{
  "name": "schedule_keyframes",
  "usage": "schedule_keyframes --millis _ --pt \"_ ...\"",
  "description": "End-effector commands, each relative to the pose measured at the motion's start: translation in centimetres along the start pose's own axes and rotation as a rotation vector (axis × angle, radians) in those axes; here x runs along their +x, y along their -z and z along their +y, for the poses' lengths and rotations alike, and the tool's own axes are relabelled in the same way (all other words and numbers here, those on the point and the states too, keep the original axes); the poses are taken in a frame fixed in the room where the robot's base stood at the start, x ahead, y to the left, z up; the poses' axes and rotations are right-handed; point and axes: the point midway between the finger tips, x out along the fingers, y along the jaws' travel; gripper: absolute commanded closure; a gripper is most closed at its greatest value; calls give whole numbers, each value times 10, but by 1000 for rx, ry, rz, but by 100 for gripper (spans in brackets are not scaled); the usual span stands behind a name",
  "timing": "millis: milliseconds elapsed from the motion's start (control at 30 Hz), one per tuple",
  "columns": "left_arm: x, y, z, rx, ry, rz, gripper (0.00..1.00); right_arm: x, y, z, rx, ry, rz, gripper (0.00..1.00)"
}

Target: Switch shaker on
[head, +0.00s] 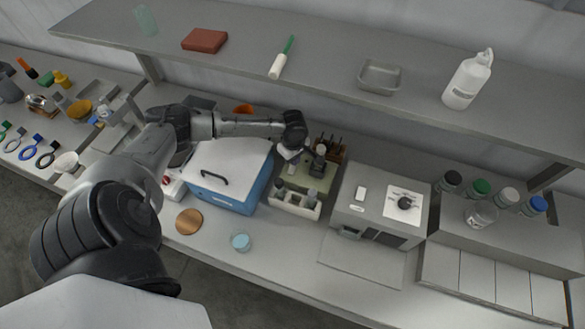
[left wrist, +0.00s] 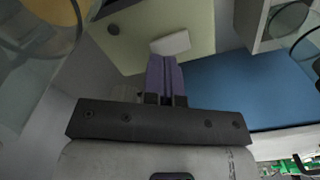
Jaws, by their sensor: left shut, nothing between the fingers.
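The likely shaker is an olive-green box (head: 318,183) in the head view, between the blue box and the grey instrument. In the left wrist view its pale green face (left wrist: 200,20) fills the top, with a dark round knob (left wrist: 113,29) and a small white block like a switch (left wrist: 170,43). My left gripper (head: 289,154) is over the left part of the box in the head view. In the left wrist view its closed purplish fingers (left wrist: 166,72) are empty and end right at the white block; I cannot tell whether they touch it. My right gripper is not in view.
A blue box with a white lid (head: 226,190) stands close left of the shaker. A grey instrument (head: 380,205) stands right. Vessels in a pale rack (head: 296,208) stand in front. A shelf (head: 330,75) overhangs the bench. Clear glass vessels (left wrist: 40,40) flank the fingers.

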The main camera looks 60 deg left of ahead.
Motion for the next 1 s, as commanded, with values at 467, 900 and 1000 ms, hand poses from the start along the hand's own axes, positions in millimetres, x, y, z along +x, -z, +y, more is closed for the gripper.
schedule_keyframes --millis 467,900,1000 --pt "7 0 0 0 0 0 100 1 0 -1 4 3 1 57" --pt "14 0 0 -1 0 0 100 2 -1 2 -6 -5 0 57" --pt "15 0 0 -1 0 0 100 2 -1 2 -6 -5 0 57"
